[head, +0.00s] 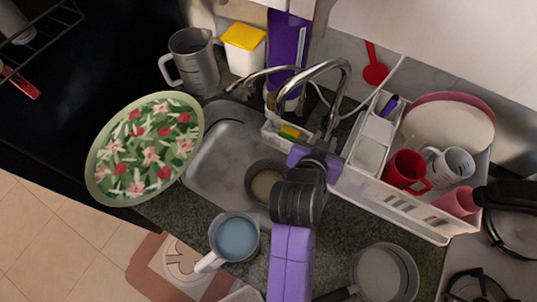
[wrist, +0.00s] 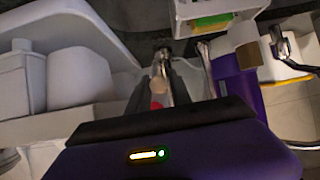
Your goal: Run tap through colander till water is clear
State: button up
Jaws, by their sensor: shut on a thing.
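The chrome tap (head: 343,78) stands behind the sink, its spout arching over the basin. A dark round colander (head: 254,181) with pale contents sits in the sink (head: 213,160). My arm covers part of its right side. No water stream shows clearly. My gripper (wrist: 163,88) is shut on a chrome part of the tap (wrist: 160,68), seen between the dark fingers in the wrist view; the fingers hide much of it. In the head view my wrist hides the fingertips near the tap's base.
A white dish rack (head: 400,208) with red mug and bowl stands close right. A sponge caddy (head: 275,134) and purple bottle (head: 290,35) stand behind the sink.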

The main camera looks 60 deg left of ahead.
jog(key=o, duration=1.1)
jog(key=shift+f, duration=0.1)
jog(key=shift+c, duration=0.2)
jog(key=p+v, duration=0.1)
jog(key=v, duration=0.6)
jog(key=shift+p, duration=0.35)
